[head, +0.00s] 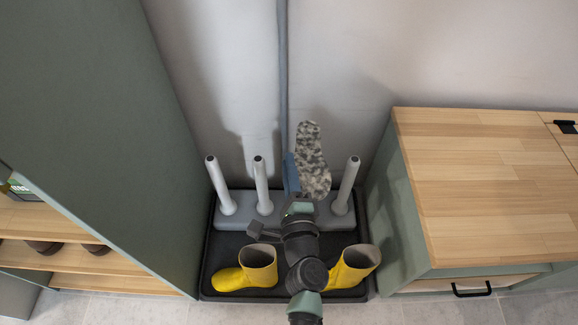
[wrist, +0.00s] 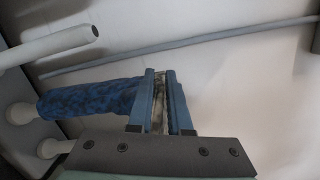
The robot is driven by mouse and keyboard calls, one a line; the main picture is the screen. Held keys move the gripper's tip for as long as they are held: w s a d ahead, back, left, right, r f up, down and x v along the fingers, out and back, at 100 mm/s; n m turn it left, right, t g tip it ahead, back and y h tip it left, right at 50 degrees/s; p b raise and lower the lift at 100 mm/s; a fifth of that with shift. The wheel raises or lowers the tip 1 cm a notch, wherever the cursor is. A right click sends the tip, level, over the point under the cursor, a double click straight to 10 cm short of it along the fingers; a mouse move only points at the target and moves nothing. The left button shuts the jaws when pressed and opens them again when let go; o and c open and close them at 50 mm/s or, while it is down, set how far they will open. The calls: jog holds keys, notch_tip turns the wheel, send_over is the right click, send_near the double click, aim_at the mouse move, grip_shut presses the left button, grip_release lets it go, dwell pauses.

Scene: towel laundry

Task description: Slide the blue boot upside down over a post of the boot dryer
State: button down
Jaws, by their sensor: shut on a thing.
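The blue boot (wrist: 90,97) has a mottled blue shaft in the wrist view. In the head view its mottled grey sole (head: 313,158) is turned up, so it hangs upside down above the boot dryer (head: 236,205). My gripper (wrist: 164,105) is shut on the boot at its foot end. The shaft's open end lies close to the flared foot of a post (wrist: 20,112), in line with it. The rest of that post is hidden, apparently inside the shaft. Three posts stand bare: left (head: 219,185), middle-left (head: 262,185) and right (head: 346,185).
Two yellow boots (head: 246,268) stand upright on the black tray (head: 212,270) in front of the dryer. A green cabinet wall (head: 120,130) closes the left; a wood-topped cabinet (head: 480,180) stands right. A grey pipe (head: 283,80) runs up the back wall.

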jog(key=shift+f+b, duration=2.2)
jog(key=shift+f, duration=0.1)
jog(key=c, duration=0.8)
grip_release()
jog(key=shift+c, duration=0.2)
jog(key=shift+o, duration=0.4)
jog(key=shift+s, duration=0.1)
jog(key=s+d+p, duration=0.1)
jog(key=s+p, duration=0.1)
jog(key=s, duration=1)
jog(key=shift+s+d, duration=0.35)
jog(key=shift+d, duration=0.05)
